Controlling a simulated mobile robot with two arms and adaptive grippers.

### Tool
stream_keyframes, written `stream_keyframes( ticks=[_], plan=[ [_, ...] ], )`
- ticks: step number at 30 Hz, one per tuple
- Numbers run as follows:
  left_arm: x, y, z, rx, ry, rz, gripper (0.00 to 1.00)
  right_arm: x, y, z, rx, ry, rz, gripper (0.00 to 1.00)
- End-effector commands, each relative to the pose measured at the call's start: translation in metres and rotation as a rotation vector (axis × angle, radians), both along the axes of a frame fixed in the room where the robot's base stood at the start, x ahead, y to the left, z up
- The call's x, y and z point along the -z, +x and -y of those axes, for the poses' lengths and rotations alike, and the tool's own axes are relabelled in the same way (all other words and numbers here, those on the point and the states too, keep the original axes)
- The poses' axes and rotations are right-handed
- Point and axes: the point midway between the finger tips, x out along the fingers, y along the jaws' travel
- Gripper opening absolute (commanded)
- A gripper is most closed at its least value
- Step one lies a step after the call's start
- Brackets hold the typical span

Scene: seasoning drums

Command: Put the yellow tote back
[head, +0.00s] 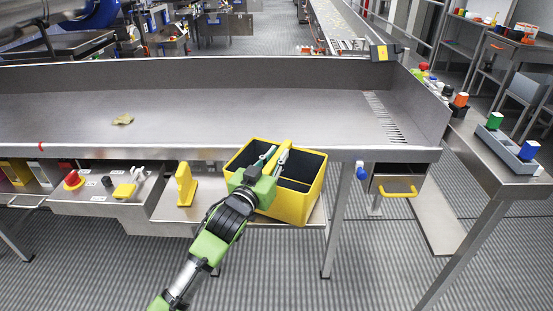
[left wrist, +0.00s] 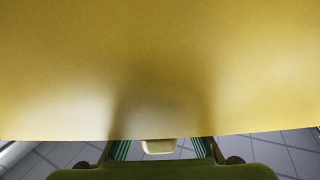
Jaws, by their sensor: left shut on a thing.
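The yellow tote (head: 308,196) is an open box with dark inside walls and a yellow bar across its middle. It is upright at the front of the steel table, over the right part of the lower shelf (head: 176,214). I cannot tell whether it rests on the shelf or hangs just above it. My left gripper (head: 269,163) reaches over its near left side and is shut on the middle bar. In the left wrist view the tote's yellow surface (left wrist: 160,60) fills most of the picture, with the fingers (left wrist: 160,149) below it. My right gripper is not in view.
The steel table (head: 215,115) has a raised rim and a small yellowish piece (head: 123,119) on it. A yellow upright block (head: 186,185) stands on the shelf left of the tote. A table leg (head: 338,220) and a yellow-handled drawer (head: 398,187) are to the right.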

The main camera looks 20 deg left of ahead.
Motion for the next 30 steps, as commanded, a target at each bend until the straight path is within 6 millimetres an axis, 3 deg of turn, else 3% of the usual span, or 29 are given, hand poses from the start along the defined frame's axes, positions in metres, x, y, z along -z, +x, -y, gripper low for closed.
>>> stream_keyframes(
  ticks=[12, 13, 15, 26, 30],
  plan=[
    [0.008, 0.0, 0.0, 0.001, -0.002, 0.006, 0.0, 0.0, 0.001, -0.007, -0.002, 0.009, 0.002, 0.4],
    [0.01, 0.0, 0.0, 0.0, -0.001, 0.003, 0.19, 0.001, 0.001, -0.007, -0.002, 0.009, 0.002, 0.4],
    [0.01, 0.0, 0.0, 0.0, -0.001, 0.003, 0.33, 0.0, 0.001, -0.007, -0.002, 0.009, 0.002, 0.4],
    [0.007, 0.0, 0.0, 0.0, 0.0, 0.003, 0.33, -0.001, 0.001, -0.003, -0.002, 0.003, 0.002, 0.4],
    [0.007, -0.011, -0.001, 0.001, -0.001, 0.001, 0.33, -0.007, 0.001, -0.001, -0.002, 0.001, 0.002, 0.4]
  ],
)
